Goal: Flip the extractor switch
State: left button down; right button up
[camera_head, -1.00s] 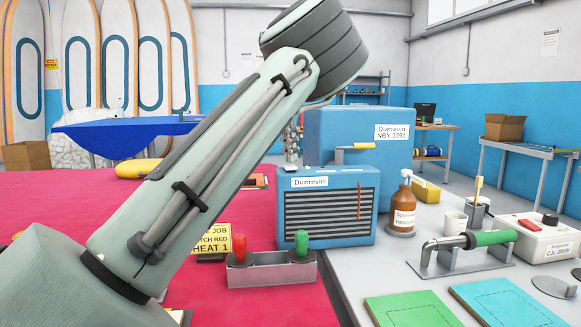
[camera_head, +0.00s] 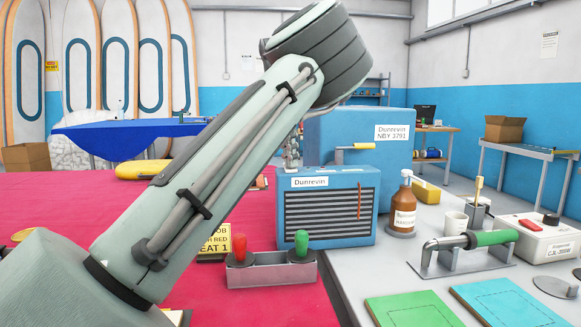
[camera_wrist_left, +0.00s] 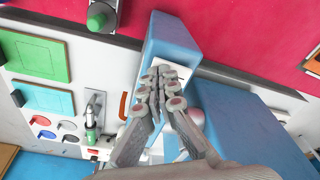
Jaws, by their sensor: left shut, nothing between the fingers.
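A blue unit (camera_head: 345,181) labelled Dunrevin, with a slatted front, stands at the edge of the red table; its blue top shows in the left wrist view (camera_wrist_left: 174,35). A small white plate (camera_wrist_left: 181,71) sits on that top. It is mostly covered by my fingers, so I cannot make out a switch or its position. My left gripper (camera_head: 293,163) is shut and empty, pointing down at the unit's top left part. In the left wrist view its fingertips (camera_wrist_left: 162,78) lie over the plate; I cannot tell if they touch. My right gripper is not in view.
A larger blue case (camera_head: 330,135) stands behind the unit. A metal bracket with red and green knobs (camera_head: 270,272) is in front. My left arm crosses the red table.

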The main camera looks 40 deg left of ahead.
pick_arm(q)
jog(key=shift+r+p, duration=1.15)
jog(key=shift+r, duration=2.4)
jog(key=shift+f, duration=0.1)
